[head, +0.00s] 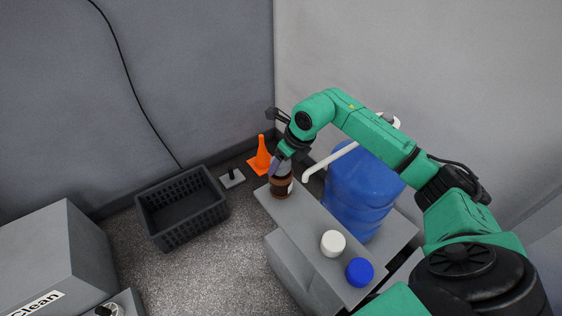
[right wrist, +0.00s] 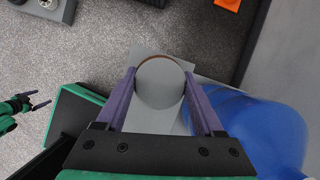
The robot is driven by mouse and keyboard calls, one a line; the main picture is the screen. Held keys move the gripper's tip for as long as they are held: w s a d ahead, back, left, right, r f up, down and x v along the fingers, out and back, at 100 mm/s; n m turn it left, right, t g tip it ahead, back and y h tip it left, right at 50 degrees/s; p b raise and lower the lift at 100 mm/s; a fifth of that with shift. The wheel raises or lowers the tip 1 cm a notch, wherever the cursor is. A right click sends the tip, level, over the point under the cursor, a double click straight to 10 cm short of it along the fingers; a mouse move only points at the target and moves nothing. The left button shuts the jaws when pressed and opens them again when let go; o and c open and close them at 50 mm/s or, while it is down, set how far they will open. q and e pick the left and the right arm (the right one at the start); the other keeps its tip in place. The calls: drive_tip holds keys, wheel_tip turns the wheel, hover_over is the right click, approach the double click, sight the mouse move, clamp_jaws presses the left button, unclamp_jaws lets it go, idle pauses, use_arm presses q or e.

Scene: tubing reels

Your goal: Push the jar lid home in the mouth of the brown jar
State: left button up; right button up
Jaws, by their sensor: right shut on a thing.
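The brown jar (head: 281,188) stands upright near the far end of the grey bench in the head view. My right gripper (head: 279,166) is directly above it, fingers pointing down. In the right wrist view the right gripper (right wrist: 160,88) is shut on the round grey jar lid (right wrist: 159,84), one purple finger on each side. The lid covers most of the jar's mouth, with a thin brown rim showing at its far edge. Whether the lid is seated is hidden. My left gripper (right wrist: 40,98) shows small at the left of the wrist view, apparently open and empty.
A blue drum (head: 362,195) stands right of the jar.

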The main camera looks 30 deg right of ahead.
drive_tip(key=shift+f+b, duration=0.3)
drive_tip(key=shift+f, duration=0.2)
drive_tip(key=shift+f, duration=0.15)
drive_tip(key=o, duration=1.3)
drive_tip(key=shift+s, duration=0.1)
drive_tip(key=shift+f, duration=0.1)
drive_tip(key=v, duration=1.4)
drive_tip(key=shift+d+r, duration=0.1)
drive_tip(key=shift+r, duration=0.2)
